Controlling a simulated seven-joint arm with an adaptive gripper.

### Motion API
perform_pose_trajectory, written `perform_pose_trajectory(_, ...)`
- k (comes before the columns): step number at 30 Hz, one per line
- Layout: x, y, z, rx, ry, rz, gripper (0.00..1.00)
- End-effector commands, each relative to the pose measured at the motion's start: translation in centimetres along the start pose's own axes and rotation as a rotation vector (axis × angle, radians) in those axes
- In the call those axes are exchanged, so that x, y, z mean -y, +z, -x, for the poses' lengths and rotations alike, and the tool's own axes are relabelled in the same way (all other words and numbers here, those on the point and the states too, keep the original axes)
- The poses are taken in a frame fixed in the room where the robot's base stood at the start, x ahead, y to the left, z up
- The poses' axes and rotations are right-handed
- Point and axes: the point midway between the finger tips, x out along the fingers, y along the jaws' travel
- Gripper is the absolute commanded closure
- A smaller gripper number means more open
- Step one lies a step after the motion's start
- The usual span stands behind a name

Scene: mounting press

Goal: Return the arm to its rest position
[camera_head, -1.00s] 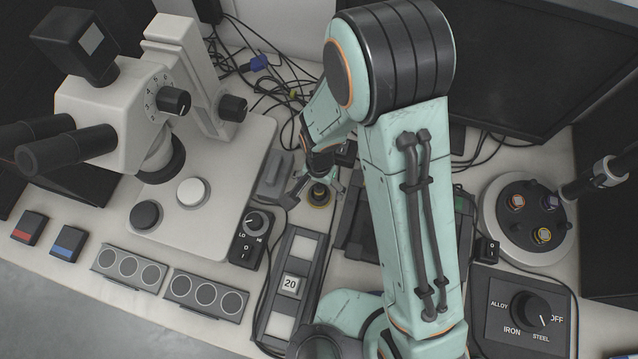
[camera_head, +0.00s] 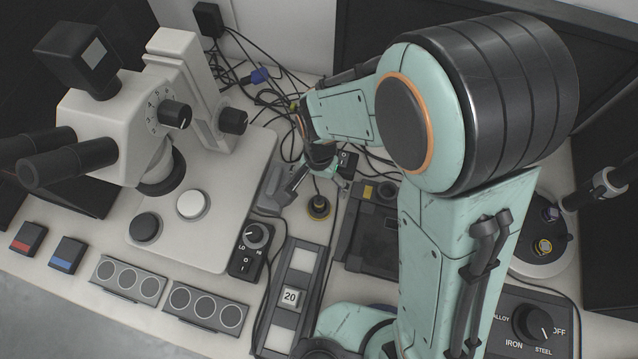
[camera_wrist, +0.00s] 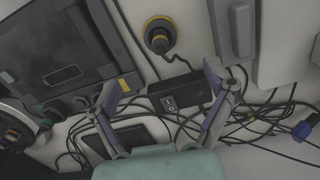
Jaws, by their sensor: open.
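My arm rises at the right of the head view and reaches back over the bench. My gripper (camera_head: 304,186) hangs over the back of the bench, partly hidden by its own wrist. In the wrist view its two fingers (camera_wrist: 168,88) are spread wide apart with nothing between them, so it is open and empty. Beyond them are a small black switch box (camera_wrist: 180,95) and a black and yellow round knob (camera_wrist: 160,36). The knob also shows in the head view (camera_head: 318,206), just right of the fingers and apart from them.
A white microscope (camera_head: 115,120) stands at left. A dark press unit (camera_head: 375,235) lies beside my arm. A round holder (camera_head: 548,262) and a selector box (camera_head: 520,325) are at right, partly hidden. Loose cables (camera_head: 275,95) tangle at the back. A monitor (camera_head: 365,40) stands behind.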

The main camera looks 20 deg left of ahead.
Motion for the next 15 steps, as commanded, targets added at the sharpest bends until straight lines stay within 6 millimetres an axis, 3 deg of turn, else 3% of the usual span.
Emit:
perform_pose_trajectory(12,-0.01,-0.01,-0.04,0.000,0.000,-0.001,0.17)
perform_pose_trajectory(15,-0.62,-0.80,0.37,-0.011,-0.008,-0.032,0.17)
